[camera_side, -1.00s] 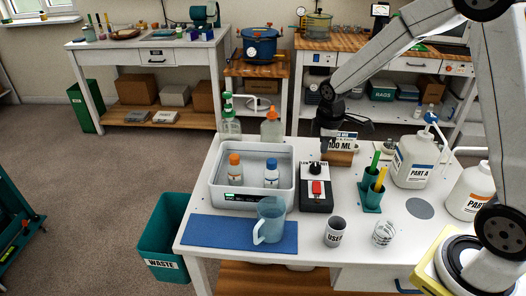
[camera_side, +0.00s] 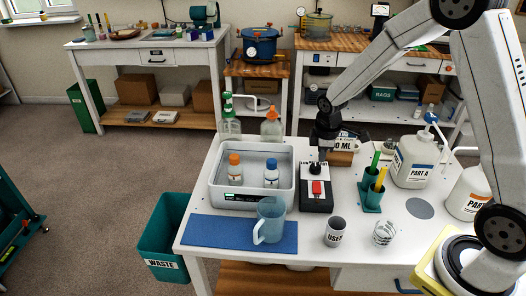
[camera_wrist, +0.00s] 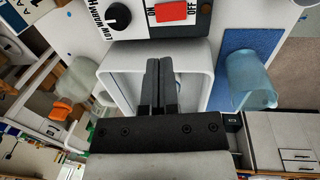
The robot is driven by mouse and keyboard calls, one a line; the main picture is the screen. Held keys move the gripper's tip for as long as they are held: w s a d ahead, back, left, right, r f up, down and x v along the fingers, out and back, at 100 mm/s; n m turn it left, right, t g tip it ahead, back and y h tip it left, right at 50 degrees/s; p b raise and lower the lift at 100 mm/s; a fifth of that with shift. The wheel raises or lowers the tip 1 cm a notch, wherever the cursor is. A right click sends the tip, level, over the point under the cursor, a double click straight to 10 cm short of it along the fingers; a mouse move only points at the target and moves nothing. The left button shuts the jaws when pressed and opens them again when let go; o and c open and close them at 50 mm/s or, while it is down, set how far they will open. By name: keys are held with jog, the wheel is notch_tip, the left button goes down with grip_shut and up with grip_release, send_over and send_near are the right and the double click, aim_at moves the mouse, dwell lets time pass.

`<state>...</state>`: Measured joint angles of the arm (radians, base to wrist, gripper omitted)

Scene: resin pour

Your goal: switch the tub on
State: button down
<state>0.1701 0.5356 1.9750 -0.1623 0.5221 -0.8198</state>
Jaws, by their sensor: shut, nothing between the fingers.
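The grey tub (camera_side: 225,190) stands on the white table with two small bottles in it, one with an orange cap (camera_side: 235,168) and one with a blue cap (camera_side: 271,172). Beside its right end is the black control box (camera_side: 316,203) with a red ON/OFF switch (camera_side: 317,188) and a black dial. The switch (camera_wrist: 172,10) and the dial (camera_wrist: 119,17) also show at the top of the wrist view. My gripper (camera_side: 318,158) is shut and empty, above the dial end of the box in the side view. Its fingers (camera_wrist: 160,65) point toward the box. Contact cannot be told.
A blue jug (camera_side: 269,222) stands on a blue mat (camera_side: 215,233) in front of the tub. A USED cup (camera_side: 335,231), a holder with coloured sticks (camera_side: 371,195) and a PART A jug (camera_side: 413,160) stand right of the box. Two bottles stand behind the tub.

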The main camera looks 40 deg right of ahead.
aim_at(316, 186)
jog(key=shift+w+d+f, duration=0.15)
jog(key=shift+f, duration=1.55)
jog(key=shift+w+d+f, duration=0.2)
jog(key=shift+f, duration=1.5)
jog(key=shift+w+d+f, duration=0.15)
jog(key=shift+f, duration=1.55)
jog(key=shift+d+f, duration=0.1)
jog(key=shift+f, duration=0.15)
jog(key=shift+s+a+r, duration=0.25)
jog(key=shift+s+a, duration=0.2)
jog(key=shift+a, duration=0.1)
jog(key=shift+r, duration=0.2)
notch_tip(316, 186, up, 14)
jog(key=w+d, duration=0.1)
jog(key=shift+w+d+f, duration=0.15)
jog(key=shift+f, duration=0.05)
